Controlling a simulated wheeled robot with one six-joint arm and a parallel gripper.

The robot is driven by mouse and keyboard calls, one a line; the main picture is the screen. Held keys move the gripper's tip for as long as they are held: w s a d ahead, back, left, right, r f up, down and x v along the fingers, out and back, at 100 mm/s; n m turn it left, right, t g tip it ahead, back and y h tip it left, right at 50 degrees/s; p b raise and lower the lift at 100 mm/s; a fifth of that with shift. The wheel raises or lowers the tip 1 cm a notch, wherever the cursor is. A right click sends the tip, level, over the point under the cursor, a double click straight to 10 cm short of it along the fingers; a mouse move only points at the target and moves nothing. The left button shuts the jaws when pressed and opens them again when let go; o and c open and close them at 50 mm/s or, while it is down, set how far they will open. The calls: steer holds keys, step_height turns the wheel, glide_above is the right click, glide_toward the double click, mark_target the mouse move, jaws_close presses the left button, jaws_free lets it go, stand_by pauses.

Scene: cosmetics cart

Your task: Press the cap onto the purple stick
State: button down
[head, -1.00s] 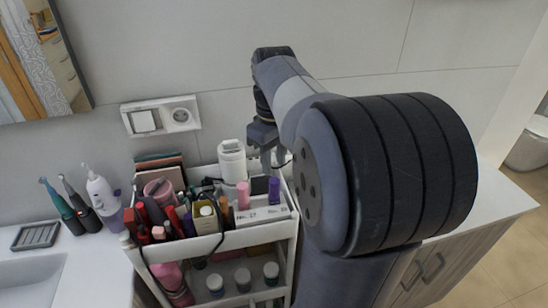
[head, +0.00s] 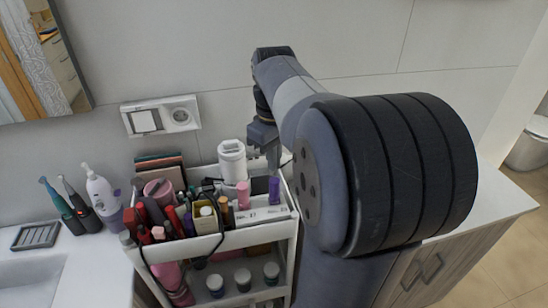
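The purple stick (head: 274,190) stands upright in a white holder (head: 264,214) at the right end of the cart's top tray. A pink stick (head: 242,195) stands to its left in the same holder. I cannot make out a separate loose cap. My gripper (head: 273,165) points down just behind and above the purple stick, close to the white canister. Its fingers are small and partly hidden by the tray contents, so I cannot tell its opening or whether it holds anything. My arm hides the area right of the holder.
A white canister (head: 232,162) stands behind the pink stick. The white cart (head: 240,239) is crowded with bottles, brushes and a dark cable on the left, with jars on its lower shelf. A tiled wall (head: 200,60) rises behind. A counter (head: 490,206) lies right.

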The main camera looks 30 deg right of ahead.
mark_target(274, 180)
steer(key=shift+f, duration=0.2)
steer(key=shift+f+b, duration=1.1)
steer(key=shift+f, duration=0.55)
steer(key=shift+r, duration=0.2)
step_height(274, 180, up, 7)
steer(key=p, duration=0.7)
steer(key=shift+f, duration=0.25)
step_height(274, 180, down, 6)
steer(key=b, duration=0.6)
steer(key=shift+f+b, duration=0.25)
steer(key=shift+b, duration=0.05)
steer(key=shift+r, duration=0.1)
